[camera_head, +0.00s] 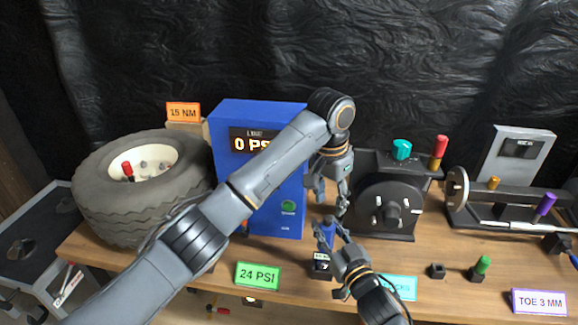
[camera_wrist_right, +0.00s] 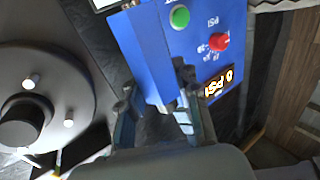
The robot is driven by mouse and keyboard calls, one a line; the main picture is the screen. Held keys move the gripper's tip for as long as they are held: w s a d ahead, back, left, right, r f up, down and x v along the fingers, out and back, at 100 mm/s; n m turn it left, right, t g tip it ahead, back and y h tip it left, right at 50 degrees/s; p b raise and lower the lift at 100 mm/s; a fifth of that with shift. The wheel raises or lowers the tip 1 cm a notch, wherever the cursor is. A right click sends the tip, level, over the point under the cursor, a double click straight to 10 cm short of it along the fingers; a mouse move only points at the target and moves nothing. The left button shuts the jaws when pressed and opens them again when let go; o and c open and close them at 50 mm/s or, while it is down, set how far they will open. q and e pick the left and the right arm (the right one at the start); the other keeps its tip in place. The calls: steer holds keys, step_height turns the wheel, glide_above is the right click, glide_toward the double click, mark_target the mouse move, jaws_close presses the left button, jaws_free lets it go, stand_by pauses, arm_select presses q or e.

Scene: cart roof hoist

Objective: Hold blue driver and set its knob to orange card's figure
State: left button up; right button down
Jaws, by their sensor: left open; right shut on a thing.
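The orange card (camera_head: 183,112) reads 15 NM and stands behind the tyre. The blue driver (camera_head: 328,230) stands upright at the table's front middle, with a dark base and a small label too small to read surely. My right gripper (camera_head: 328,240) is shut on the driver, its fingers around the blue body. The fingers also show in the right wrist view (camera_wrist_right: 158,105). The driver's knob is not clearly visible.
A blue inflator box (camera_head: 260,110) showing 0 PSI stands close behind. A tyre (camera_head: 110,215) is at left, a black hub machine (camera_head: 385,235) at right. A green 24 PSI card (camera_head: 258,275), a cyan card (camera_head: 402,288) and a purple TOE 3 MM card (camera_head: 539,302) line the front edge.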

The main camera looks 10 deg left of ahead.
stand_by(0.5)
steer(key=c, duration=0.9)
jaws_free()
steer(key=shift+o, duration=0.2)
steer(key=v, duration=1.2)
arm_select(q)
steer(key=shift+s+f, duration=0.1)
arm_select(e)
steer(key=shift+d+f, duration=0.1)
